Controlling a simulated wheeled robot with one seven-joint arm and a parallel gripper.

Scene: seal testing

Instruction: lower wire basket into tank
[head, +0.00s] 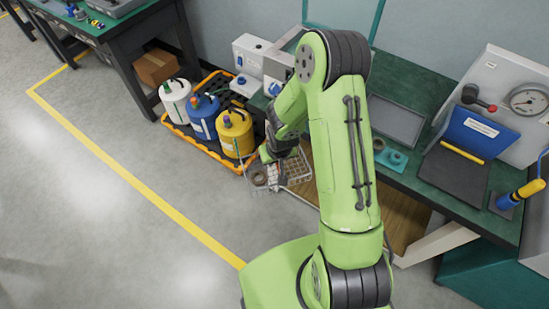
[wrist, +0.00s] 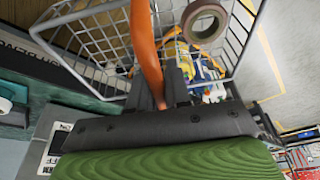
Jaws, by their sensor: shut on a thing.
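The wire basket (head: 273,187) hangs below my gripper (head: 268,155) in the head view, clear of the bench and partly hidden by my arm. In the wrist view the wire basket (wrist: 112,62) fills the top, with an orange strip (wrist: 146,45), seemingly its handle, running down between the fingers of my gripper (wrist: 172,92). The gripper is shut on the basket. A brown ring (wrist: 203,21) shows at the basket in the wrist view, and the ring (head: 259,176) also shows in the head view. I cannot make out the tank in either view.
White, blue and yellow containers (head: 237,133) stand in an orange-rimmed tray (head: 205,147) left of my gripper. Floor (head: 110,210) at left is clear.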

